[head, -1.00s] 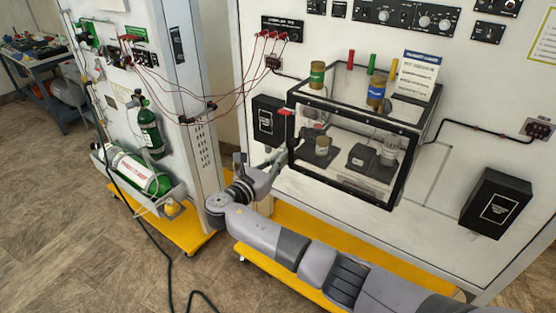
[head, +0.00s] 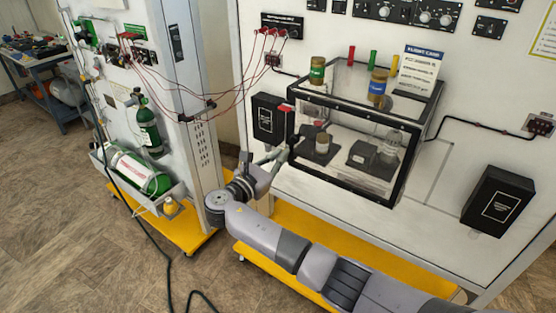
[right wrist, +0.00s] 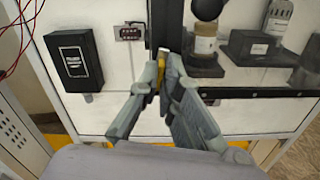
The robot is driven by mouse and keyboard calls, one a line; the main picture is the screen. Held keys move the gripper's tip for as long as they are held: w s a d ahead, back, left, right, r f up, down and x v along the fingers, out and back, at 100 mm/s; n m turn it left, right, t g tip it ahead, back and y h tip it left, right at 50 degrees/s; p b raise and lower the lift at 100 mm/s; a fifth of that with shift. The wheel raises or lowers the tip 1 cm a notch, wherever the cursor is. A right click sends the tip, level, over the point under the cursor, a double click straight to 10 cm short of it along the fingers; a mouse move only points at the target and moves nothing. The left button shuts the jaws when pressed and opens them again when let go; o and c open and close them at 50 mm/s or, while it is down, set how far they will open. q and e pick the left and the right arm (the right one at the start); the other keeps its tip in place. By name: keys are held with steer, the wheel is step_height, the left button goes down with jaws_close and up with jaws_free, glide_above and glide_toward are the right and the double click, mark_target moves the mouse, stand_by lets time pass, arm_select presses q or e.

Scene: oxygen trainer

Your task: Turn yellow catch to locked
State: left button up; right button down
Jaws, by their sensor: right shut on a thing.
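The yellow catch (right wrist: 162,74) shows as a small yellow piece on the dark edge of the clear case's front in the right wrist view. My right gripper (right wrist: 162,70) is shut on it, one finger on each side, and the fingers hide most of it. In the head view my right gripper (head: 284,152) is at the left edge of the clear case (head: 400,165), and the catch is hidden there. The catch's exact angle cannot be told. My left gripper is in neither view.
A black box (head: 269,119) is on the panel left of the case, and another black box (head: 497,201) is at the right. Jars and a sign (head: 417,70) stand on the case. A green cylinder (head: 148,127) and red wires are at the left.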

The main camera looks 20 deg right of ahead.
steer(key=shift+s+d+f+m+b, duration=0.1)
steer(key=shift+f+m+b, duration=0.1)
steer(key=shift+m+b, duration=2.35)
steer(key=shift+s+d+f+m+b, duration=0.1)
steer(key=shift+f+m+b, duration=0.05)
steer(key=shift+m+b, duration=2.4)
steer(key=shift+s+f+m+b, duration=0.1)
steer(key=shift+f+m+b, duration=0.1)
steer(key=shift+m+b, duration=2.35)
steer(key=c, duration=1.8)
jaws_free()
steer(key=shift+r, duration=0.1)
steer(key=shift+a, duration=0.1)
